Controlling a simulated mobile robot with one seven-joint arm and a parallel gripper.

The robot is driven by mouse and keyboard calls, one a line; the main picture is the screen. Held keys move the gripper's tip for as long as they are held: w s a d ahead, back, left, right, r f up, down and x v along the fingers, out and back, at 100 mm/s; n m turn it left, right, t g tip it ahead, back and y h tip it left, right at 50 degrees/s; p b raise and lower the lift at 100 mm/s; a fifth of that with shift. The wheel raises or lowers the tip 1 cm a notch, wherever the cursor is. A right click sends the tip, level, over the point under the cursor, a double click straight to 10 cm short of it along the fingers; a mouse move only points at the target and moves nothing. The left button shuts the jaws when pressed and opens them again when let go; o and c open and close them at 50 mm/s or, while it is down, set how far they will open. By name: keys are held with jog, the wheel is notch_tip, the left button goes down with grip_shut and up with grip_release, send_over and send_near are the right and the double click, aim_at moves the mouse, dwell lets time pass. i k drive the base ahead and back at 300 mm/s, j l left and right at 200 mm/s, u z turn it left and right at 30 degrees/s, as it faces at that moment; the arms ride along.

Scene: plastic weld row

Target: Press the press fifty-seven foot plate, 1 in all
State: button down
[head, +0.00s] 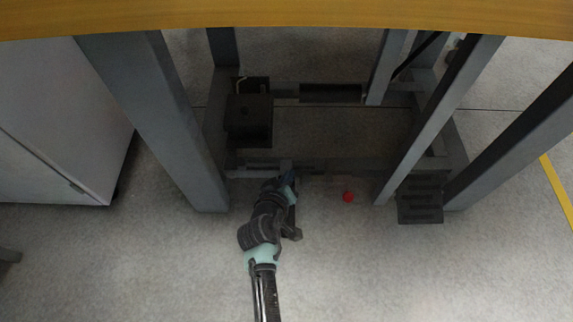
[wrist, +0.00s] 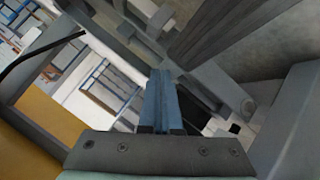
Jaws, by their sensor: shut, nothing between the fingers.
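A dark ribbed plate (head: 420,200), like a foot pedal, lies low at the right, between the legs of the frame. A black box-shaped unit (head: 249,118) sits further back at the left, inside the frame. I see no readable label, so I cannot tell which belongs to press fifty-seven. My gripper (head: 289,182) is low under the table, by the frame's front crossbar, left of the ribbed plate and apart from it. Its blue fingers are shut and empty in the wrist view (wrist: 164,98). I cannot make out the ribbed plate in the wrist view.
Grey legs (head: 160,125) and (head: 440,115) stand on both sides. A wooden tabletop (head: 290,15) is overhead and a white cabinet (head: 60,120) is at left. The front floor is clear.

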aim_at(418, 198)
jog(key=k+j, duration=0.2)
jog(key=k, duration=0.3)
jog(key=k+j, duration=0.2)
jog(key=k, duration=0.25)
